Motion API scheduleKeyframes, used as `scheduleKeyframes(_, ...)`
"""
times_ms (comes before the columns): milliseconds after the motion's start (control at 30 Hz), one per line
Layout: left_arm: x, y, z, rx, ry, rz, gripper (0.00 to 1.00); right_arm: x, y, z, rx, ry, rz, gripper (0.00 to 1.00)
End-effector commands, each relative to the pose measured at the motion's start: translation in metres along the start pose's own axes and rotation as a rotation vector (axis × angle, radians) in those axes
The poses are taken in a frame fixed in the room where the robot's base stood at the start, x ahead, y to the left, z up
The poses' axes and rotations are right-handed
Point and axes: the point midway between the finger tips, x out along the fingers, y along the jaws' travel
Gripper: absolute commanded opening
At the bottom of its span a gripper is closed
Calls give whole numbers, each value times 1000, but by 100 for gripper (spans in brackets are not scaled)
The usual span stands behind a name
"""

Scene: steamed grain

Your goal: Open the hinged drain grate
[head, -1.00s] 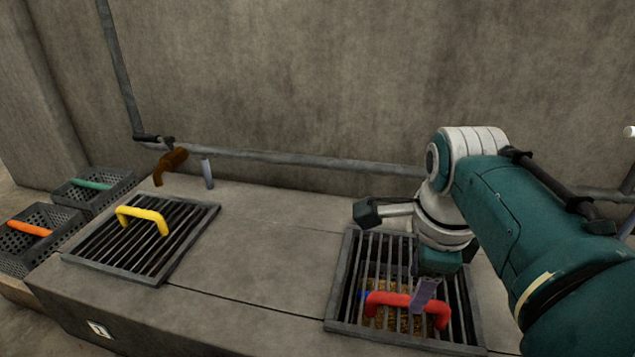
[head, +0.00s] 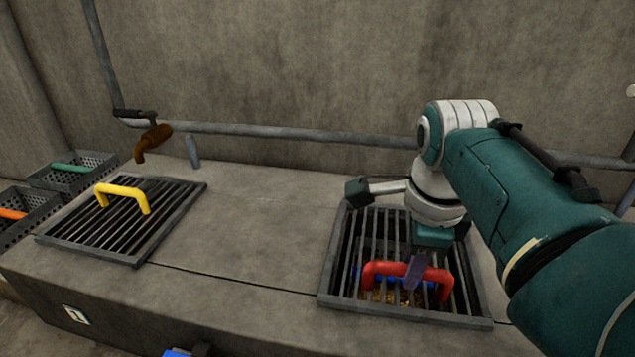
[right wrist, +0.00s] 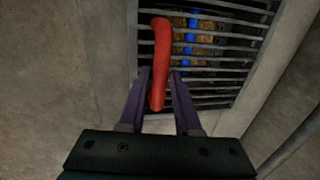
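A dark barred grate (head: 326,285) with a red handle (head: 385,268) lies flat over an opening in the concrete ledge at the right. Brownish grain and blue parts show below its bars. My right gripper (head: 413,275) points down at the red handle. In the right wrist view, the handle (right wrist: 161,50) passes between the two purple fingers (right wrist: 160,85), close to the left one, with a narrow gap to the right one. A second grate (head: 75,250) with a yellow handle (head: 123,193) lies closed at the left. My left gripper is not seen.
A brown tap (head: 153,141) and a horizontal pipe (head: 270,133) run along the back wall. Perforated baskets (head: 75,178) stand at the far left. Bare concrete (head: 250,230) lies between the grates. A blue and dark object (head: 185,352) is cut off at the bottom edge.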

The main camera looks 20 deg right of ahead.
Motion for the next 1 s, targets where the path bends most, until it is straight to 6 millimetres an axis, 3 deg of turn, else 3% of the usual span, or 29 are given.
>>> scheduleKeyframes(33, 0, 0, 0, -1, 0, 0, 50, 0, 0, 0, 0, 0, 0, 25)
scheduleKeyframes(267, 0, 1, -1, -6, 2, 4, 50, 0, 0, 0, 0, 0, 0, 0)
scheduleKeyframes(1000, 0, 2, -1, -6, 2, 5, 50, 0, 0, 0, 0, 0, 1, 0)
